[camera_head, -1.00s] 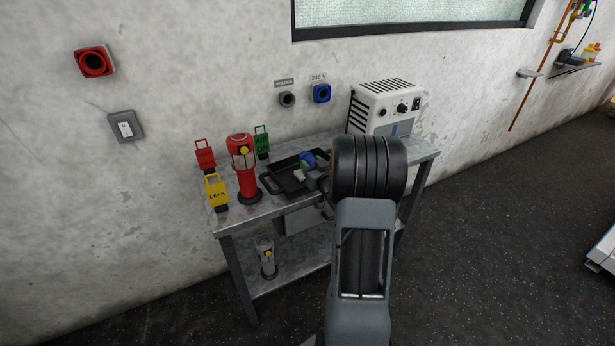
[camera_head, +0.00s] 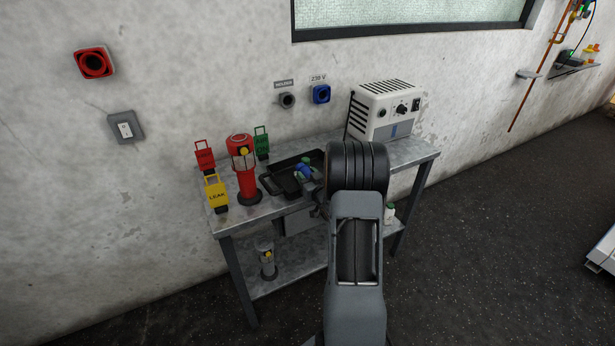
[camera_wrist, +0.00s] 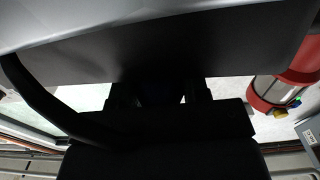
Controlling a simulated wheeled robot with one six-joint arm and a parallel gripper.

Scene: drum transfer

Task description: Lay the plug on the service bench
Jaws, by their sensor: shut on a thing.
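The plug (camera_head: 303,169), a small blue piece, is at the end of my gripper (camera_head: 309,178) in the head view. My gripper is shut on it, over the dark tray on the service bench (camera_head: 225,216). I cannot tell whether the plug touches the tray. In the wrist view my gripper (camera_wrist: 160,92) is dark, and the plug is barely visible between the fingers.
A black tray (camera_head: 273,186) lies under my gripper. A red lamp-like cylinder (camera_head: 246,180) and red, yellow (camera_head: 216,195) and green tags stand to its left. A white box (camera_head: 383,112) stands at the back right.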

